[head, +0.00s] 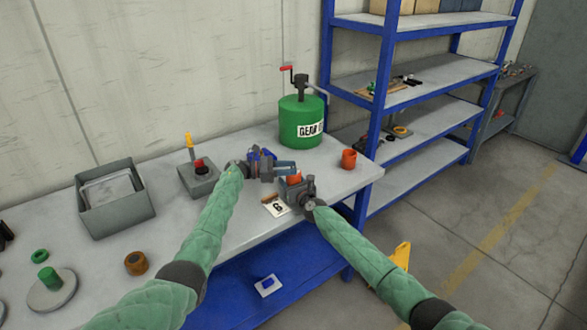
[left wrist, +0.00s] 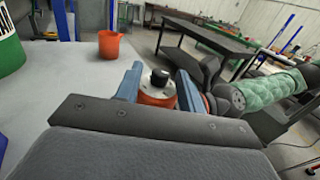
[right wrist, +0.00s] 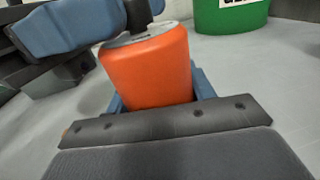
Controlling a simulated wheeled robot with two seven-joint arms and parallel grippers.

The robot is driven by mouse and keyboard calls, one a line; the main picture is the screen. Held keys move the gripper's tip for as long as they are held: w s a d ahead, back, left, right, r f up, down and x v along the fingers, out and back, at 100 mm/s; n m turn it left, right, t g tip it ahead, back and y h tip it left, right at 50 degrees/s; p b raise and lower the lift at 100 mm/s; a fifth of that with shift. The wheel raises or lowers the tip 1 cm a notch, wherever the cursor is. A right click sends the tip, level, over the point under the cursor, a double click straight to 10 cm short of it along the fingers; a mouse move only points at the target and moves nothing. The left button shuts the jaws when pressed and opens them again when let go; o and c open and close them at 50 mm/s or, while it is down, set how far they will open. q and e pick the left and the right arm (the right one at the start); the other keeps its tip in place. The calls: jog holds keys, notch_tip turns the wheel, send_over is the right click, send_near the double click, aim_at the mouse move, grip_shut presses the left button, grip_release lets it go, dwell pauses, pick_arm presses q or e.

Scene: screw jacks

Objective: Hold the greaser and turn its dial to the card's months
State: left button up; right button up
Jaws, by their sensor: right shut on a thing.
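The greaser (right wrist: 148,68) is an orange cylinder with a grey top and a black dial (left wrist: 161,77). In the head view the greaser (head: 294,178) is small and partly hidden between my grippers. My right gripper (head: 297,187) is shut on its body, holding it near the table's front edge. My left gripper (left wrist: 160,85) is open, its blue fingers on either side of the dial, with gaps visible; one finger crosses the right wrist view. The dial's marks are too small to read. The white card (head: 277,207) shows a 6 and lies just left of my right gripper.
A green drum (head: 301,122) labelled GEAR with a crank stands behind. An orange cup (head: 349,159) is at the table's right. A grey box with a red button (head: 198,178) and a grey bin (head: 115,204) stand left. Blue shelving (head: 378,110) rises at the right.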

pick_arm(q)
jog(key=shift+w+d, duration=0.15)
jog(key=shift+d, duration=0.8)
grip_shut()
jog(key=shift+a+n+t, duration=0.1)
jog(key=shift+n+t, duration=0.3)
jog(key=shift+t, duration=0.3)
jog(key=shift+f+t, duration=0.1)
jog(key=shift+t, duration=0.3)
jog(key=n+t+y, duration=0.2)
jog(key=n+t, duration=0.1)
jog(key=t, duration=0.1)
jog(key=shift+n+t+y, duration=2.2)
jog(key=shift+n+t, duration=0.1)
jog(key=shift+t, duration=0.4)
pick_arm(e)
jog(key=shift+r, duration=0.1)
